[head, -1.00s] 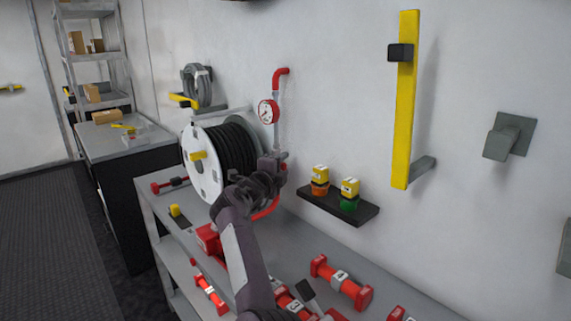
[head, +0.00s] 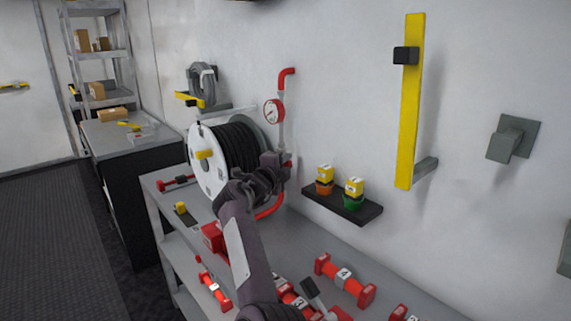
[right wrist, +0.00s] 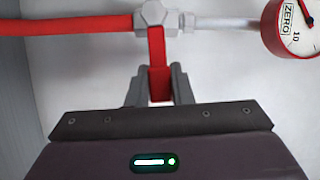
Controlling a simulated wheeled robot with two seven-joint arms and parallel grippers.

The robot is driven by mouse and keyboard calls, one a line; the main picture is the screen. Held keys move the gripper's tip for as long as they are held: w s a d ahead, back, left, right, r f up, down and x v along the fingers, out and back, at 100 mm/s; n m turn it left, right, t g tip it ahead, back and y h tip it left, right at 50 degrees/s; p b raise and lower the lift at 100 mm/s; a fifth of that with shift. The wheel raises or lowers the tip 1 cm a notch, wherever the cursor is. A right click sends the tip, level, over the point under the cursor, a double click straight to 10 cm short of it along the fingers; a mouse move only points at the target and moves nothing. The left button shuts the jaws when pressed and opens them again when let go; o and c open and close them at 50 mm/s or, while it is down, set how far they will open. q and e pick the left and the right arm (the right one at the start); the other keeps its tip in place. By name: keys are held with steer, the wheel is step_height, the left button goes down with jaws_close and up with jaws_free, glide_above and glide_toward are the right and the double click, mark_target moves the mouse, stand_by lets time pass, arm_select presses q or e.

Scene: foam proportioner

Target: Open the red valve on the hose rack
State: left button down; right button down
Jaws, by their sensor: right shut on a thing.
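The red valve handle (right wrist: 158,62) hangs down from a silver valve body (right wrist: 153,14) in the right wrist view, and lies across the line of the pipe. My right gripper (right wrist: 158,88) has its two fingers on either side of the handle's end and is shut on it. In the head view my right gripper (head: 283,170) is at the pipe beside the hose reel (head: 207,175), and it hides most of the valve. My left gripper is not in view.
A pressure gauge (head: 273,111) sits on the pipe above the valve. A black wall shelf (head: 342,206) with two yellow-topped items is close to the right of my gripper. Several red numbered pieces lie on the grey bench (head: 300,243) below.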

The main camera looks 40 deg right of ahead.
step_height(320, 180, up, 2)
steer(key=shift+w+r+n+g+y+p, duration=0.15)
steer(key=shift+n+g+y+p, duration=0.2)
steer(key=shift+n+p, duration=0.75)
steer(key=shift+w+r+n+g+y+p, duration=0.2)
steer(key=shift+r+n+g+p, duration=0.15)
steer(key=shift+n, duration=0.3)
steer(key=shift+w+r+n+g+y+p, duration=0.1)
steer(key=shift+w+r+n+g+p, duration=0.15)
steer(key=shift+n, duration=0.4)
steer(key=c, duration=1.3)
jaws_free()
steer(key=shift+d+f, duration=0.1)
steer(key=shift+d, duration=0.05)
